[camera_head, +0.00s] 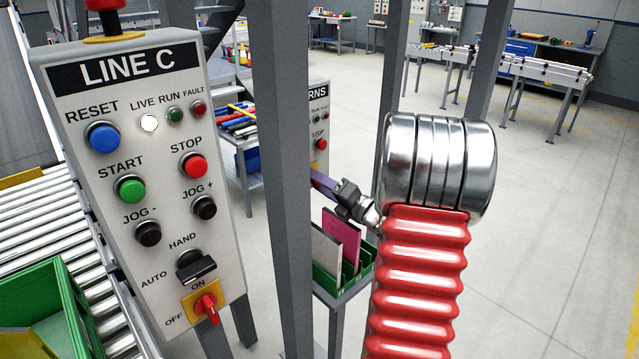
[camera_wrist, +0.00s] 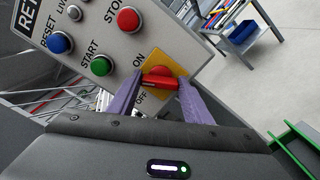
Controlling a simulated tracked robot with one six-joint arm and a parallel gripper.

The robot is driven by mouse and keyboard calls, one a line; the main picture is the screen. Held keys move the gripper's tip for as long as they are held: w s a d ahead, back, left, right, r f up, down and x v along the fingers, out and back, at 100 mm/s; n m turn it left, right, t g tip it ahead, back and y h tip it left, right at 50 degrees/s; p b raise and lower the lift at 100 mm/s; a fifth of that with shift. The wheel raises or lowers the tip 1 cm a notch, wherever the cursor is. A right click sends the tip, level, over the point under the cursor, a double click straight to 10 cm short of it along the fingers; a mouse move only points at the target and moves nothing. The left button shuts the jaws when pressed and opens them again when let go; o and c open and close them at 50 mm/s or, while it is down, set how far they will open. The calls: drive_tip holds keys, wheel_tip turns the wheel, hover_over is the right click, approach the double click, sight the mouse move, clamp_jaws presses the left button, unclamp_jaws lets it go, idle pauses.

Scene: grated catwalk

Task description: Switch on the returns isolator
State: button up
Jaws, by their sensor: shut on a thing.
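The returns panel (camera_wrist: 100,45) shows in the wrist view, its name cut off at the edge. Its isolator is a red handle (camera_wrist: 158,82) on a yellow plate (camera_wrist: 172,65), with ON and OFF printed beside it. My gripper (camera_wrist: 160,84) has its purple fingers shut on the two ends of the handle. I cannot tell which mark the handle points to. In the head view the returns panel (camera_head: 320,128) is partly behind a grey post, and my gripper (camera_head: 322,184) reaches its lower part; the isolator is hidden there.
A LINE C panel (camera_head: 135,150) with its own red isolator (camera_head: 206,308) stands at the left front. A grey post (camera_head: 284,180) rises between it and my arm. A green tray (camera_head: 327,284) with upright boards is below my gripper. Open floor lies to the right.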

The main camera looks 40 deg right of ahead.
drive_tip(key=shift+d, duration=0.15)
drive_tip(key=o, duration=1.1)
drive_tip(key=shift+c, duration=0.2)
drive_tip(key=s, duration=1.3)
drive_tip(key=shift+s+d+f, duration=0.1)
drive_tip(key=shift+s, duration=0.3)
